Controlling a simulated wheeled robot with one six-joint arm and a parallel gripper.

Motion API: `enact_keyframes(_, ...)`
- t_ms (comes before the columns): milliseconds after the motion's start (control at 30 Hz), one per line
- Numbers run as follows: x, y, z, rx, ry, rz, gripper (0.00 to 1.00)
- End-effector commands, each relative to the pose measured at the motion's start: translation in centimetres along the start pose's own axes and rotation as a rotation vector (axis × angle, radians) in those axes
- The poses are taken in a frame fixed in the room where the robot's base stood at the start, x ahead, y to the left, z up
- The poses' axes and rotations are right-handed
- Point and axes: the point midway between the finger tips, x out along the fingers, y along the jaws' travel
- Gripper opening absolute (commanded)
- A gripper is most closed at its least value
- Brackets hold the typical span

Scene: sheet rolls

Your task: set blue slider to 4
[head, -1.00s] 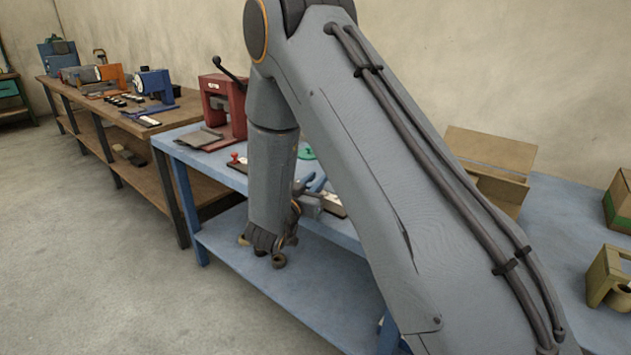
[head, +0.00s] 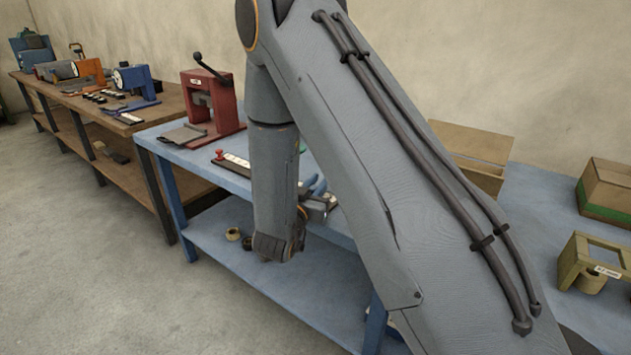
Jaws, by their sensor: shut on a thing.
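My gripper (head: 319,195) is partly visible beyond my wrist, at the front edge of the blue bench (head: 165,150). A small blue piece, apparently the blue slider (head: 318,184), shows at its fingers, and the jaws are shut on it. Part of a pale scale strip (head: 333,201) shows beside the gripper. Its numbers and the slider's exact setting are too small and too covered to read. My arm hides much of the bench top there. A red slider knob (head: 219,154) stands on another dark track with a white scale (head: 236,160), left of my forearm.
A red press (head: 212,104) with a lever stands on the bench at left. Rolls (head: 232,234) lie on the lower shelf (head: 300,280) near my wrist. Cardboard boxes (head: 470,150) and an olive stand (head: 594,258) are at right. A wooden bench (head: 80,105) with machines is farther left.

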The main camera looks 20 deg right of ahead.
Motion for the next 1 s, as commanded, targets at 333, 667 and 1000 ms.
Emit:
enact_keyframes(333, 0.0, 0.0, 0.0, 0.0, 0.001, 0.0, 0.38)
enact_keyframes(667, -3.0, -0.2, 0.1, -0.001, 0.0, -0.004, 0.38)
enact_keyframes(1000, -7.4, -0.1, 0.0, 0.0, 0.001, -0.001, 0.38)
